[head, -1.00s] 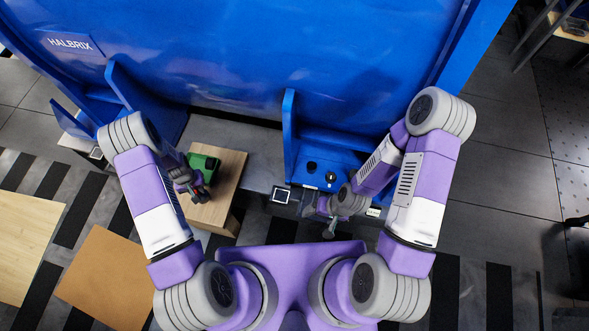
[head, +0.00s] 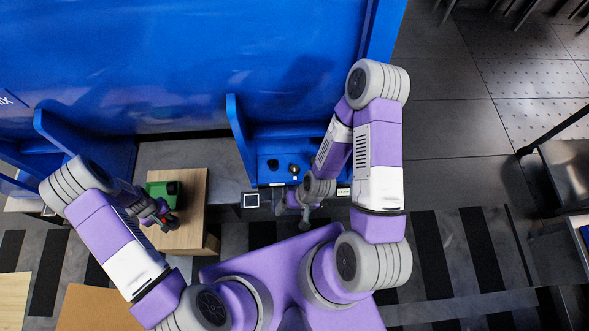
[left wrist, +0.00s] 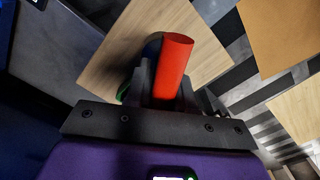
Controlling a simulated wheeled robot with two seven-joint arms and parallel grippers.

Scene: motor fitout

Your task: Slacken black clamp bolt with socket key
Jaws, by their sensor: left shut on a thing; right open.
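My left gripper (head: 163,217) is shut on a red cylindrical handle, which looks like the socket key (left wrist: 172,62); it stands up between the fingers in the left wrist view. The tool's working end is hidden. A green block-like part (head: 158,196) with a dark round piece lies on a wooden block, right beside my left gripper. I cannot make out the black clamp bolt for certain. My right gripper (head: 304,224) is open and empty, in front of the blue bracket.
The wooden block (head: 192,210) stands before a large blue machine wall (head: 180,60). A blue bracket (head: 262,178) with black round fittings (head: 294,168) is to its right. Brown and pale boards (head: 95,308) lie at lower left. Open floor (head: 440,150) is at right.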

